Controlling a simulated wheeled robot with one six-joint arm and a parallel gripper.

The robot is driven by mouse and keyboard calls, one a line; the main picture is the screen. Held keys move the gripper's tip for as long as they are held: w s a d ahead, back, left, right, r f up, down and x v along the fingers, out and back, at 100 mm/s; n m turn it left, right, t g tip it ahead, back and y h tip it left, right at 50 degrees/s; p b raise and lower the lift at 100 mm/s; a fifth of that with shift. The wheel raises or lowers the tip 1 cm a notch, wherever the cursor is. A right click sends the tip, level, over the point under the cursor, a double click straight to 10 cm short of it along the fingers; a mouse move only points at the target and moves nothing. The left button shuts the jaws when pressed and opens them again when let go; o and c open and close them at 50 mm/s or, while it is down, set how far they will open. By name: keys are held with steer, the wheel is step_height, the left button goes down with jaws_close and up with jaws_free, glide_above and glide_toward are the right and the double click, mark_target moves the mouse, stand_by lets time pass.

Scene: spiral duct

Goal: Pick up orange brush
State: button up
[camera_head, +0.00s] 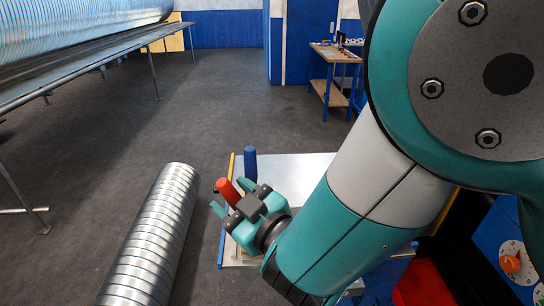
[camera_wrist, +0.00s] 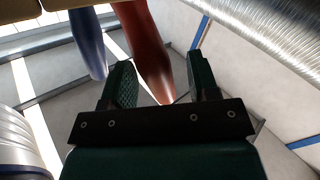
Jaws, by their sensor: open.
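An orange-red handle (camera_head: 227,189), which looks like the orange brush, stands tilted at my gripper in the head view. My gripper (camera_head: 232,197) is open, with its teal fingers on either side of the handle in that view. In the wrist view the orange-red handle (camera_wrist: 146,45) comes down from the top, and its tip lies between the fingers (camera_wrist: 160,76), closer to the left one. I cannot tell whether a finger touches it. The brush's other end is out of the wrist view and hidden by my gripper in the head view.
A blue handle (camera_head: 250,164) stands just behind my gripper and shows left of the orange-red one in the wrist view (camera_wrist: 88,42). A light-topped table (camera_head: 300,172) is under my arm. A ribbed metal duct (camera_head: 155,235) lies to the left. Open floor extends behind.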

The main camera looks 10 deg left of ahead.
steer(key=shift+w+a, duration=0.15)
steer(key=c, duration=1)
jaws_close()
steer(key=shift+r, duration=0.1)
